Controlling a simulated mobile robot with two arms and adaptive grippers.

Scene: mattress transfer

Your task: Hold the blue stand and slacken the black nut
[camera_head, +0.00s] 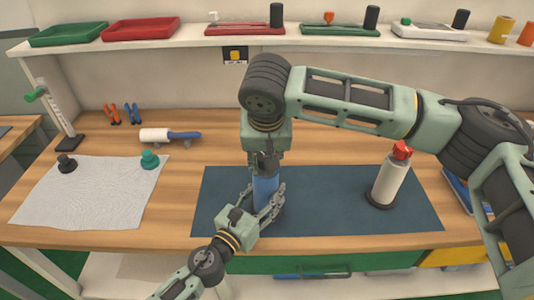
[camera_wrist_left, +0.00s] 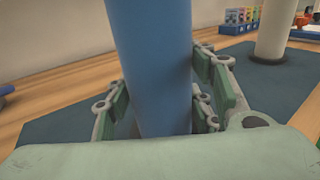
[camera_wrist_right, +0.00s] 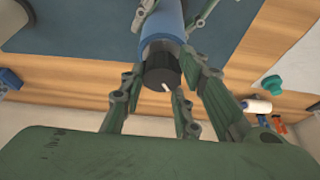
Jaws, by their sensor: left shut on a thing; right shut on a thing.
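The blue stand (camera_head: 265,190) is upright on the dark blue mat (camera_head: 330,205) near the front of the bench. My left gripper (camera_head: 272,200) is shut around the stand's lower part. In the left wrist view the blue column (camera_wrist_left: 150,60) stands between its fingers (camera_wrist_left: 160,105). My right gripper (camera_head: 264,160) comes from above, at the stand's top. In the right wrist view the black nut (camera_wrist_right: 160,72), with a white mark, sits on the stand's end between the right fingers (camera_wrist_right: 155,95). The head view mostly hides the nut behind the right gripper.
A white bottle with a red top (camera_head: 389,175) stands on the mat to the right. A white cloth (camera_head: 90,195) with two small knobs lies at left. A white roller with a blue handle (camera_head: 168,136) lies behind. Trays and cylinders fill the shelf (camera_head: 230,42).

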